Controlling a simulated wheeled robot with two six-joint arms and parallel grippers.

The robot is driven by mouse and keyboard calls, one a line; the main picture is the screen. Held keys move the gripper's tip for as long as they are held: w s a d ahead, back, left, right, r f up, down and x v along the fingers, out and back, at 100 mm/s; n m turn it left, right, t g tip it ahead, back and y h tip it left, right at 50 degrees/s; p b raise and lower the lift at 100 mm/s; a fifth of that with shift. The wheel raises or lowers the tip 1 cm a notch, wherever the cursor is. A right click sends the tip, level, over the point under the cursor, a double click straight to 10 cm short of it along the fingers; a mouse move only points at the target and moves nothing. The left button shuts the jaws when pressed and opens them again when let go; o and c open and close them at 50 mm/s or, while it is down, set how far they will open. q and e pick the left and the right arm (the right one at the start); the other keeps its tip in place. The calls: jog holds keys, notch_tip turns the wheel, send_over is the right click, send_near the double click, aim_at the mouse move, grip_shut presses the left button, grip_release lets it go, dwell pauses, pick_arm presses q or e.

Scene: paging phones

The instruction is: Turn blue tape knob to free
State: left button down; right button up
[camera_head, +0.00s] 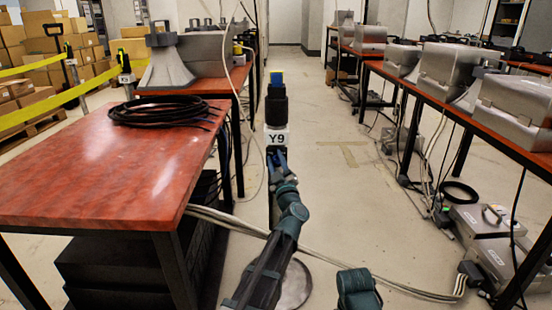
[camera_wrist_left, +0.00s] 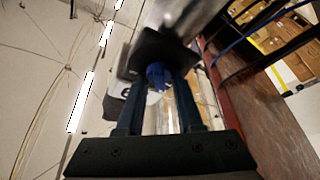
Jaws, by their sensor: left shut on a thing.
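A blue knob (camera_wrist_left: 157,76) shows between the two fingers of my left gripper (camera_wrist_left: 158,84) in the left wrist view. The fingers are shut on it, and its mark or turn angle cannot be read. A dark square plate (camera_wrist_left: 172,45) lies just beyond it. In the head view, my left gripper (camera_head: 277,160) is at the post just below a white label reading Y9 (camera_head: 277,138). Above the label is a black post head (camera_head: 276,108) with a blue and yellow top (camera_head: 276,79). My right gripper is not in view.
A red-topped table (camera_head: 100,170) with a coil of black cable (camera_head: 165,110) stands close on the left. Grey devices (camera_head: 450,70) line a table on the right. Pale cables (camera_head: 400,285) cross the floor. The aisle ahead (camera_head: 335,120) is mostly clear.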

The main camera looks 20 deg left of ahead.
pick_arm(q)
jog(key=shift+n+g+p, duration=0.3)
jog(key=shift+n+g, duration=0.1)
jog(key=shift+n, duration=0.6)
jog(key=shift+n+y, duration=0.3)
jog(key=c, duration=0.9)
grip_release()
jog(key=shift+f, duration=0.1)
jog(key=b+v, duration=0.3)
jog(key=v, duration=1)
jog(key=shift+s+d+b, duration=0.2)
jog(key=shift+s+b, duration=0.15)
jog(key=shift+s, duration=0.05)
